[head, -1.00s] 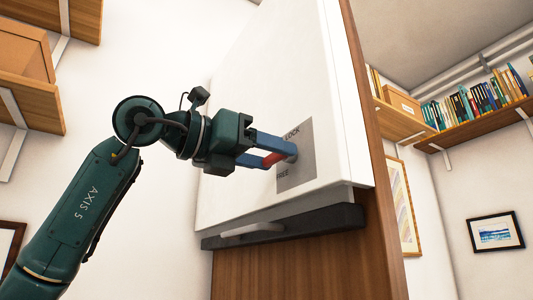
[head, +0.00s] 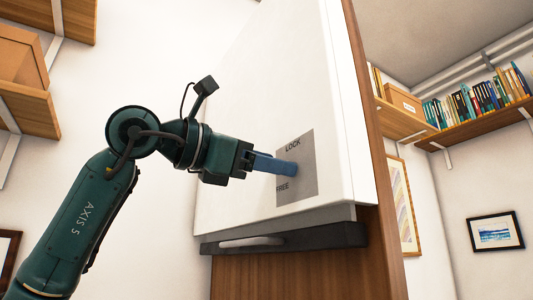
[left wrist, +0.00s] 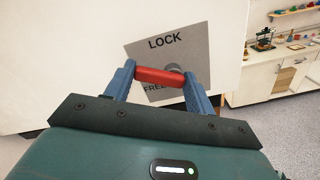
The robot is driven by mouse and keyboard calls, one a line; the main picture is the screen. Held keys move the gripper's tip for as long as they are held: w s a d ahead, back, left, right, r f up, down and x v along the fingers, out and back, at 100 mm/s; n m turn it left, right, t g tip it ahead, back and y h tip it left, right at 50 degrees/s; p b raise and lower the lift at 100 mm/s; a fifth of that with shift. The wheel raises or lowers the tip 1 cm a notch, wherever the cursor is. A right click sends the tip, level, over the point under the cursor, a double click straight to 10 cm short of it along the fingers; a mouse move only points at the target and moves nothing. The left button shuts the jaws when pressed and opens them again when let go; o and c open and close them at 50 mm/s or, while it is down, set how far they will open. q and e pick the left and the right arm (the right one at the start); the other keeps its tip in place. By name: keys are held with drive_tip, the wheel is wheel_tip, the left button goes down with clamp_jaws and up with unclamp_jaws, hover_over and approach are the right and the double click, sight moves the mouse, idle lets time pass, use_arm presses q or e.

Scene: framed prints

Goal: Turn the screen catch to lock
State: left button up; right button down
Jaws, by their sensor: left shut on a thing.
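The screen catch is a red handle (left wrist: 158,77) with a grey round pivot (left wrist: 174,68), in the left wrist view. It is mounted on a grey plate (head: 309,172) with LOCK printed at the top and FREE lower down. The plate is on the white panel (head: 255,105). My left gripper (head: 292,169) is at the plate, its blue fingers on either side of the red handle and shut on it. In the left wrist view the handle lies across between the fingers. In the head view the fingers hide the red handle. My right gripper is not in view.
A dark bar with a pale handle (head: 252,242) runs under the panel. A wooden side (head: 374,120) borders the panel on the right. Wall shelves (head: 30,110) stand at the left, and a bookshelf (head: 470,125) and framed prints (head: 495,231) at the right.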

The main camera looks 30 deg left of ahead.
use_arm(q)
drive_tip(key=m+p, duration=0.1)
drive_tip(key=m, duration=0.1)
drive_tip(key=m+p, duration=0.1)
drive_tip(key=r+m+p, duration=0.1)
drive_tip(key=m, duration=0.1)
drive_tip(key=shift+s+d+m, duration=0.2)
drive_tip(key=shift+d+m, duration=0.05)
drive_tip(key=shift+m, duration=0.05)
drive_tip(key=m, duration=0.2)
drive_tip(key=shift+s+d+m+p, duration=0.1)
drive_tip(key=shift+d+m+p, duration=0.1)
drive_tip(key=shift+m+p, duration=0.15)
drive_tip(key=shift+d+m, duration=0.1)
drive_tip(key=shift+m, duration=0.55)
drive_tip(key=shift+s+d+m, duration=0.15)
drive_tip(key=shift+m, duration=1.05)
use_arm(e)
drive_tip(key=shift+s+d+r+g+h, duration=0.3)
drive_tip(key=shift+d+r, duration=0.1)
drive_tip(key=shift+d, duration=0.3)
use_arm(q)
drive_tip(key=shift+f, duration=0.1)
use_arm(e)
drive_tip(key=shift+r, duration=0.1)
use_arm(q)
drive_tip(key=o, duration=1)
